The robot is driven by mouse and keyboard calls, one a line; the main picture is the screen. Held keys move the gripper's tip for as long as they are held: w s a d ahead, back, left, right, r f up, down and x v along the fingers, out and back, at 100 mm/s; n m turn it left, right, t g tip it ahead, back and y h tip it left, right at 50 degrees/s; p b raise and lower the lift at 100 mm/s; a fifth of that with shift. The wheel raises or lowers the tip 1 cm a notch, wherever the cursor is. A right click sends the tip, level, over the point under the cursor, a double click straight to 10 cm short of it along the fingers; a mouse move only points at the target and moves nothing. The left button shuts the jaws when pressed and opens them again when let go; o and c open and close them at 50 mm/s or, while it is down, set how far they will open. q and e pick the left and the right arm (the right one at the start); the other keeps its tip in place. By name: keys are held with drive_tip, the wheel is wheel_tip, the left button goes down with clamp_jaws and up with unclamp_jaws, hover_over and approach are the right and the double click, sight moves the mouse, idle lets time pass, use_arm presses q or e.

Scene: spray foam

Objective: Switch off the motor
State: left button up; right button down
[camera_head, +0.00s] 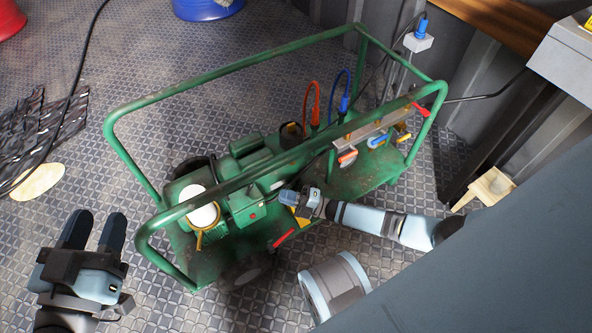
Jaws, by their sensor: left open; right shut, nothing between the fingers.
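The green motor unit (252,158) sits inside a green tubular frame cart (240,50) in the middle of the head view. A small green box (243,205) with a tiny red spot on its side is mounted at the front of the unit. My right gripper (289,197) is shut and empty, with its tip pointing left just to the right of this box. I cannot tell whether it touches anything. My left gripper (96,230) is open and empty above the floor, left of the cart.
Red (312,103) and blue (345,92) hoses and several valves stand on the cart's right side. A red lever (284,238) sticks out at the front. A small wooden stool (483,189) stands at the right.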

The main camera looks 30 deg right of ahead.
sight(262, 195)
use_arm(q)
drive_tip(key=shift+w+a+r+m+t+b, duration=0.3)
drive_tip(key=shift+w+a+m+b, duration=0.1)
drive_tip(key=shift+m+b, duration=0.45)
use_arm(e)
drive_tip(key=x, duration=0.8)
